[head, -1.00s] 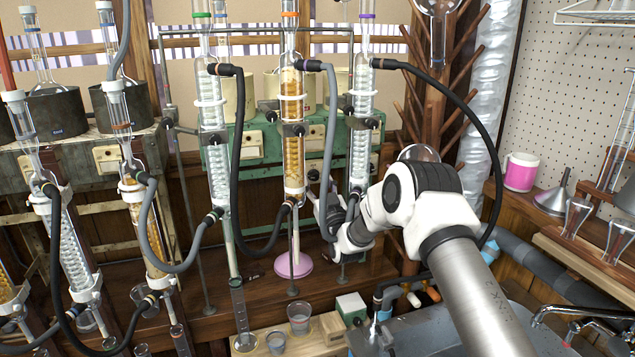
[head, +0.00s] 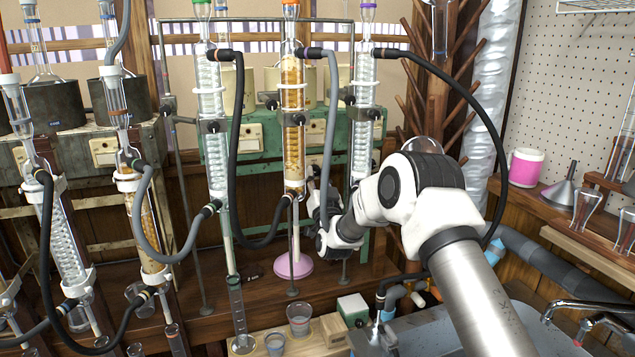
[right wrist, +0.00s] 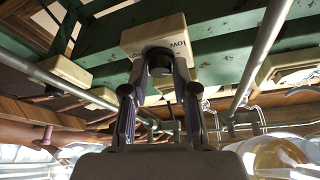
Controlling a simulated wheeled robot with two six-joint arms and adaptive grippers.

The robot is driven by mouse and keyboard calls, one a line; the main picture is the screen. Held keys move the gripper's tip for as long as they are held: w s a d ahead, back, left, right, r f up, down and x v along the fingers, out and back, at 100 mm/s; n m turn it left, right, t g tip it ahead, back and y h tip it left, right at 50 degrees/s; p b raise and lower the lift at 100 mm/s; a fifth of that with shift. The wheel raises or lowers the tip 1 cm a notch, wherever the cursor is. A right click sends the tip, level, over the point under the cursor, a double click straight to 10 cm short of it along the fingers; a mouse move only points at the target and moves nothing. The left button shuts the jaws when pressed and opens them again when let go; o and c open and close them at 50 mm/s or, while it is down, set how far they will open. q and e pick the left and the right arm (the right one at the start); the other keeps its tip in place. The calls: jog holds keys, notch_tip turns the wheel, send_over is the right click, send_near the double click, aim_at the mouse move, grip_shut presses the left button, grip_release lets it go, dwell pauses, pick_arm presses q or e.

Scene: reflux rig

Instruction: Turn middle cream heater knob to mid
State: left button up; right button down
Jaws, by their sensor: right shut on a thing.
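The middle heater's cream plate (right wrist: 153,36) sits on a green beam in the right wrist view, with the letters LOW readable on its right side. Its dark round knob (right wrist: 159,61) is between the fingers of my right gripper (right wrist: 158,72), which is shut on it. The knob's pointer is hidden, so I cannot tell its setting. In the head view my right gripper (head: 318,196) reaches in behind the grey hose, just right of the amber-filled condenser (head: 293,130). The knob is hidden there. My left gripper is not in view.
Glass condensers and looping black (head: 500,130) and grey hoses (head: 331,120) crowd my right arm. Another cream heater plate (head: 249,138) is on the green frame to the left. Small beakers (head: 299,318) stand on the bench below. A pink mug (head: 525,167) is at right.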

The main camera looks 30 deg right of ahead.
jog(key=c, duration=0.9)
grip_release()
jog(key=v, duration=1.2)
